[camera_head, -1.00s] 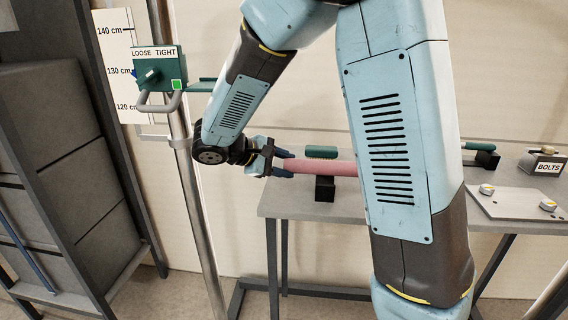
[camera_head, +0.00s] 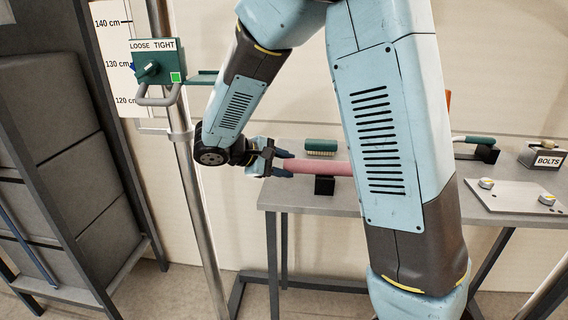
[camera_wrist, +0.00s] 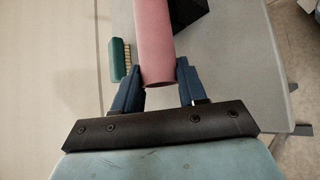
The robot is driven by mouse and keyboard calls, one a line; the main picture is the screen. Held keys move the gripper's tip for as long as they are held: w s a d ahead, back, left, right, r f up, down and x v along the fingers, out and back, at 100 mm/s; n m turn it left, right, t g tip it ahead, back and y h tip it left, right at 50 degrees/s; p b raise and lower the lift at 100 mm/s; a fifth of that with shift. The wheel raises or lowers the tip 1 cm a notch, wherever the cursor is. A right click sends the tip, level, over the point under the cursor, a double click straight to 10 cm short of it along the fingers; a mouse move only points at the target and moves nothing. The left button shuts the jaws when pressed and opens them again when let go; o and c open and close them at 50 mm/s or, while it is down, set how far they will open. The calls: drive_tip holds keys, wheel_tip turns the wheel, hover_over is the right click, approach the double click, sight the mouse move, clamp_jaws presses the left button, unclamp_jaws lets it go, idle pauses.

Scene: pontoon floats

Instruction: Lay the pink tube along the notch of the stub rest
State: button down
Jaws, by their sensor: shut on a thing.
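The pink tube (camera_head: 322,168) is held near its left end by my gripper (camera_head: 283,164). My gripper is shut on it, with one blue finger on each side in the wrist view (camera_wrist: 157,75). The tube lies roughly level over the table, and its right part is hidden behind my arm. A black block (camera_head: 325,187), which looks like the stub rest, stands on the table below the tube. In the wrist view the block (camera_wrist: 188,14) shows just right of the tube. Its notch is not visible, and I cannot tell whether tube and block touch.
A green brush (camera_head: 321,146) lies behind the tube on the grey table (camera_head: 285,198). Another black block (camera_head: 488,154) with a green-handled thing, a BOLTS box (camera_head: 545,157) and a plate with knobs (camera_head: 508,197) are at right. A metal post (camera_head: 192,190) with a green LOOSE/TIGHT box (camera_head: 157,62) stands left.

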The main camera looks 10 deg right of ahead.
drive_tip(key=shift+f, duration=0.5)
drive_tip(key=c, duration=0.5)
unclamp_jaws()
drive_tip(key=shift+c, duration=0.2)
drive_tip(key=v, duration=1.4)
drive_tip(key=shift+w+f, duration=0.1)
